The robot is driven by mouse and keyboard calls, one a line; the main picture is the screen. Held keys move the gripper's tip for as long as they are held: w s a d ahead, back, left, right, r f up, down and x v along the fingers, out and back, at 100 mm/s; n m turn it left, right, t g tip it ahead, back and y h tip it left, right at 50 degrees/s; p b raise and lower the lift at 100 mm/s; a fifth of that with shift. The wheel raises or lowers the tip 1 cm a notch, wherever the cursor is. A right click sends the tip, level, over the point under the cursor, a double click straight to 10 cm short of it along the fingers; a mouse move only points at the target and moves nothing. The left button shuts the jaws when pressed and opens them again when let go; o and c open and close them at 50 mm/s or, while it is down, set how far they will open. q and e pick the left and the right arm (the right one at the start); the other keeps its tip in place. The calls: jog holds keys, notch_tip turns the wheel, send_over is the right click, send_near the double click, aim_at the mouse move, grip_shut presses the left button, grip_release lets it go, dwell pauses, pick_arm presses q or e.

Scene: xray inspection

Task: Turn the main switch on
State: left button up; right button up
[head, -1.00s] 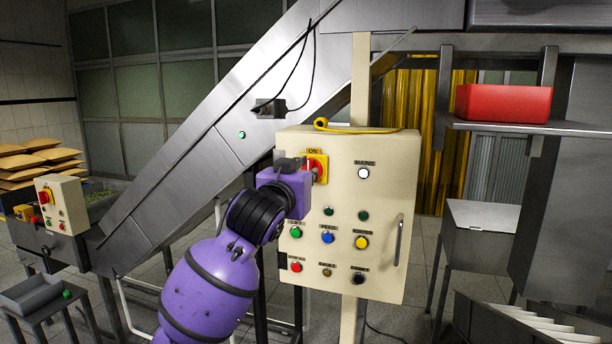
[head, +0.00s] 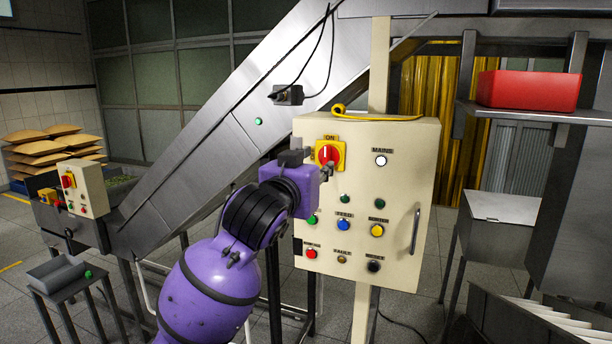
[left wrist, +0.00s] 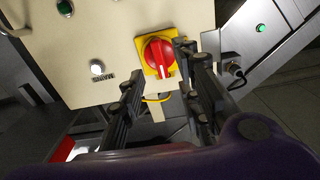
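The main switch (head: 330,154) is a red rotary knob on a yellow plate at the upper left of a cream control panel (head: 405,220). An ON label sits above it. The knob's pale mark stands upright, pointing toward ON. The switch also shows in the left wrist view (left wrist: 158,56), where the panel is upside down. My left gripper (head: 308,165) is at the lower left of the switch, close to the panel. In the left wrist view its two dark fingers (left wrist: 160,66) are apart, one on each side of the knob, with nothing gripped. Whether they touch it cannot be told. My right gripper is out of view.
A white MAINS lamp (head: 381,160) and several coloured buttons are on the panel, with a handle (head: 415,231) at its right. A yellow cable (head: 345,112) lies on top. A sloping metal conveyor (head: 215,130) stands behind; a red bin (head: 528,90) sits on a shelf at right.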

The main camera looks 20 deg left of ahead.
pick_arm(q)
jog(key=s, duration=0.6)
jog(key=shift+s+a, duration=0.15)
jog(key=shift+s, duration=0.25)
